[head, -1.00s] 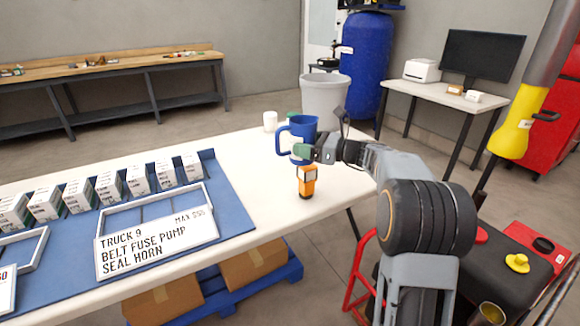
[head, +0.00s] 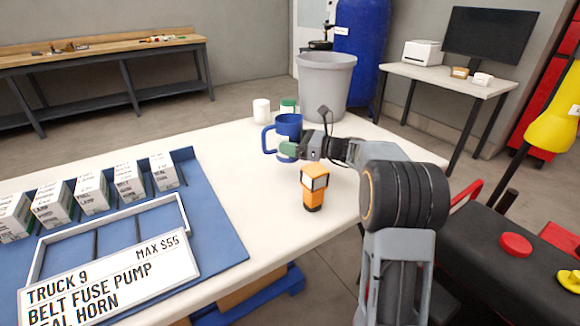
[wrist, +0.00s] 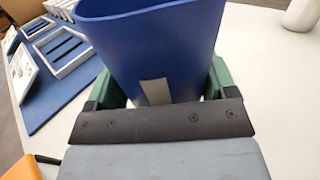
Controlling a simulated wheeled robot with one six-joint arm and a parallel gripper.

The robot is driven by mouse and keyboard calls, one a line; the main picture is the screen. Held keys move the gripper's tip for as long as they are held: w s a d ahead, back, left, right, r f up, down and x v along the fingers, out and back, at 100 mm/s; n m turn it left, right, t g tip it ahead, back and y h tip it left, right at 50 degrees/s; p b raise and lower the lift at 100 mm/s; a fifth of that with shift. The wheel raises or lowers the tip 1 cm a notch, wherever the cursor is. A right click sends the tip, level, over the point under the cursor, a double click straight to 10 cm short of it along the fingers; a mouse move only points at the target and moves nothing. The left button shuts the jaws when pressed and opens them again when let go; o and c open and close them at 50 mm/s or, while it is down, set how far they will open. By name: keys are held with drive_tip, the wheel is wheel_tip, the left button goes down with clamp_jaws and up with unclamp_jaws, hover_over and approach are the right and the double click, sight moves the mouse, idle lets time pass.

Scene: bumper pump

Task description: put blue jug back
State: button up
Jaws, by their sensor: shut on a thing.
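The blue jug (head: 288,127) is upright at the far part of the white table, its handle to the left in the head view. My gripper (head: 291,150) is shut on the jug's lower body from the near right side. In the wrist view the blue jug (wrist: 150,45) fills the top middle between the green fingers of my gripper (wrist: 160,92). Whether the jug's base touches the table is hard to tell.
An orange handheld device (head: 314,188) stands on the table just in front of my gripper. A white cup (head: 261,111), a green-topped container (head: 289,106) and a grey bin (head: 326,80) are behind the jug. A blue mat (head: 222,235) holds several boxes and a sign (head: 110,275).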

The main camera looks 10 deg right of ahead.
drive_tip(key=shift+f+b, duration=1.05)
drive_tip(key=shift+f, duration=2.3)
drive_tip(key=shift+f, duration=0.15)
drive_tip(key=o, duration=1)
drive_tip(key=shift+d+r, duration=0.15)
drive_tip(key=shift+r, duration=0.05)
drive_tip(key=p+v, duration=0.2)
drive_tip(key=v, duration=1)
drive_tip(key=shift+f+p, duration=0.1)
drive_tip(key=shift+p, duration=0.2)
